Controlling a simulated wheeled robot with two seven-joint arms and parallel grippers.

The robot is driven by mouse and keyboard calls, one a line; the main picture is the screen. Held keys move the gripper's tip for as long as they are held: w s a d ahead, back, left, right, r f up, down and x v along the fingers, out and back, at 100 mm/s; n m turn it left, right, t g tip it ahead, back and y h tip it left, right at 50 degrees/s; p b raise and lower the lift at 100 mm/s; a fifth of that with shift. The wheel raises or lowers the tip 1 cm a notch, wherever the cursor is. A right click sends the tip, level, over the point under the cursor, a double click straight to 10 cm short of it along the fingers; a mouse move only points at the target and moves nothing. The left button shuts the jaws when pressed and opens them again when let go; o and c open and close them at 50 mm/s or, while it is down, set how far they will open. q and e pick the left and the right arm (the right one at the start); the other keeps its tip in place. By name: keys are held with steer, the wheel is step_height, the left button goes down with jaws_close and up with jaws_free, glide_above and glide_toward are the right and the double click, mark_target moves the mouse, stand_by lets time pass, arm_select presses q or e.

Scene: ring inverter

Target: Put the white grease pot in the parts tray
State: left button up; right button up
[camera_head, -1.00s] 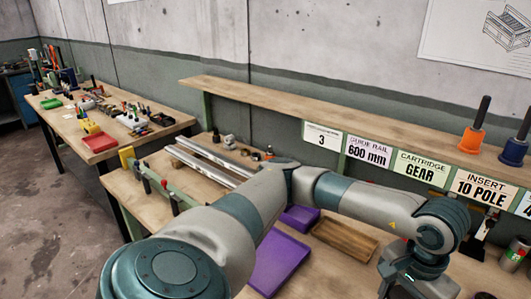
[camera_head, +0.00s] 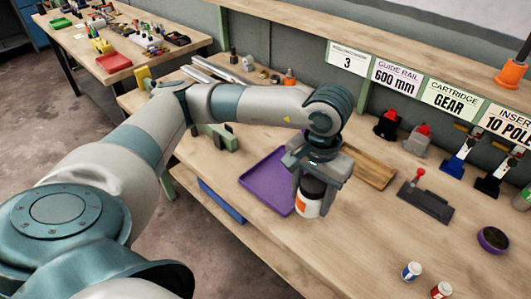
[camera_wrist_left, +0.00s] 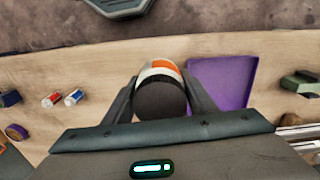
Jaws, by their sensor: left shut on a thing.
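The white grease pot (camera_head: 307,207), with an orange label and a dark lid, is between the fingers of my left gripper (camera_head: 311,190), which is shut on it. It looks upright, just beside the right edge of a flat purple tray (camera_head: 262,178). I cannot tell how high it is above the bench. In the left wrist view the dark lid of the pot (camera_wrist_left: 160,98) shows between the fingers, and the purple tray (camera_wrist_left: 228,82) lies to its right. What shows of the tray is empty. My right gripper is not in view.
A wooden tray (camera_head: 368,168) lies behind the gripper. A dark fixture with a red knob (camera_head: 425,198) and a dark round purple-rimmed dish (camera_head: 493,240) stand to the right. The bench right of the pot is mostly clear.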

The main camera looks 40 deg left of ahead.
arm_select(q)
steer(key=shift+s+a, duration=0.1)
steer(key=shift+a, duration=0.2)
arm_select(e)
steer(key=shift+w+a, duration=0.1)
